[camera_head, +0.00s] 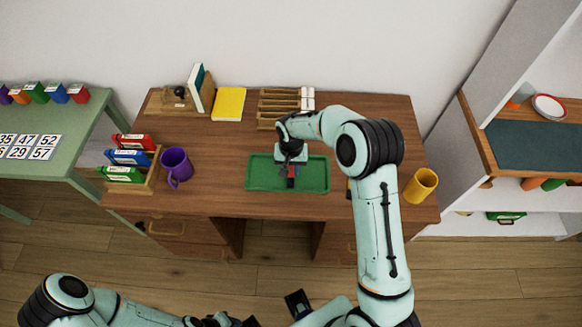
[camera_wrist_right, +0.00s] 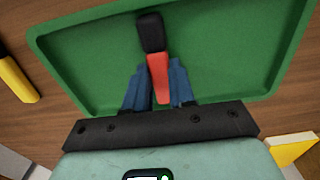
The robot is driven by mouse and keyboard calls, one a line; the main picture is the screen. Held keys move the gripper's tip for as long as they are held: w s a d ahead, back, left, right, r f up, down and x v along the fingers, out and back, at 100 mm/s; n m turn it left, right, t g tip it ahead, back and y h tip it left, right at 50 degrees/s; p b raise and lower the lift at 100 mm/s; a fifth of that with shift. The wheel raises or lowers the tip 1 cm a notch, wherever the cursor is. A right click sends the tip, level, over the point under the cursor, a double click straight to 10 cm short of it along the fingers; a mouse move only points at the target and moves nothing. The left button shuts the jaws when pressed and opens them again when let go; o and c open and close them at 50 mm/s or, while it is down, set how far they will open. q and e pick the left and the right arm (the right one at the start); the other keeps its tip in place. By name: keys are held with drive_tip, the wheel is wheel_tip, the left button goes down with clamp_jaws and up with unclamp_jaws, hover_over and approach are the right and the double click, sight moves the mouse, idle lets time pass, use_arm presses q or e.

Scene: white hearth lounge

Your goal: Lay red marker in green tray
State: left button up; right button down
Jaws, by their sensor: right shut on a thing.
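The green tray (camera_head: 320,175) lies on the brown desk; it fills much of the right wrist view (camera_wrist_right: 225,60). My right gripper (camera_head: 291,166) is over the tray, pointing down. Its blue fingers (camera_wrist_right: 155,88) are shut on the red marker (camera_wrist_right: 158,78), which has a black end (camera_wrist_right: 151,32). The marker (camera_head: 291,171) shows small below the gripper in the head view. Whether it touches the tray floor I cannot tell. My left arm lies low along the bottom edge of the head view; its finger opening cannot be made out.
A purple mug (camera_head: 176,166) and a rack of coloured boxes (camera_head: 150,180) stand left of the tray. An orange mug (camera_head: 420,186) stands at the right. A yellow book (camera_head: 229,104) and a wooden organizer (camera_head: 278,104) are behind. A yellow item (camera_wrist_right: 17,78) lies beside the tray.

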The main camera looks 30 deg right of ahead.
sight(291, 171)
drive_tip(key=shift+f, duration=0.2)
drive_tip(key=c, duration=0.9)
unclamp_jaws()
drive_tip(key=shift+r, duration=0.1)
drive_tip(key=shift+c, duration=0.2)
drive_tip(key=shift+r, duration=0.5)
wheel_tip(291, 171, up, 11)
drive_tip(key=shift+r+p, duration=0.2)
drive_tip(key=shift+p, duration=0.15)
